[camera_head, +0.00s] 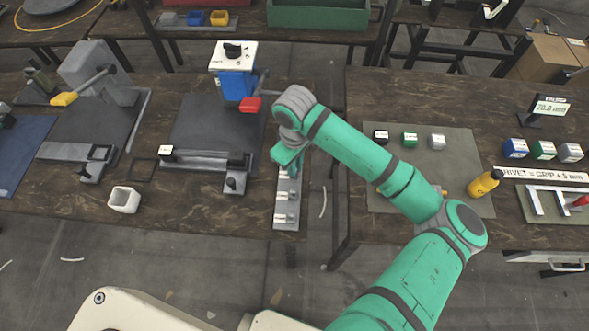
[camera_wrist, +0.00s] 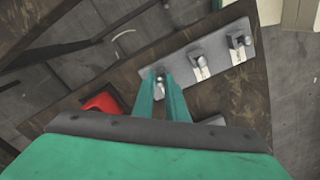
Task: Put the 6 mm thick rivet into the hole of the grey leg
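My gripper (camera_head: 288,170) points down over a narrow grey strip (camera_head: 286,224) at the table's right edge. The strip holds several small metal rivets in holders with white labels. In the wrist view, my two green fingertips (camera_wrist: 161,80) are a little apart, at the end holder of the row. A small metal piece shows between them; I cannot tell whether they touch it. Two other rivets stand farther along, a middle one (camera_wrist: 196,64) and a far one (camera_wrist: 238,42). The labels are too small to read, so I cannot pick out the 6 mm one. I cannot identify the grey leg with certainty.
A press with a blue head (camera_head: 236,85) and red handle (camera_head: 250,104) stands close left of my gripper. A white cup (camera_head: 124,199) stands near the front edge. The right table holds a mat (camera_head: 455,165) with small blocks, a yellow bottle (camera_head: 484,183) and a white frame (camera_head: 535,201).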

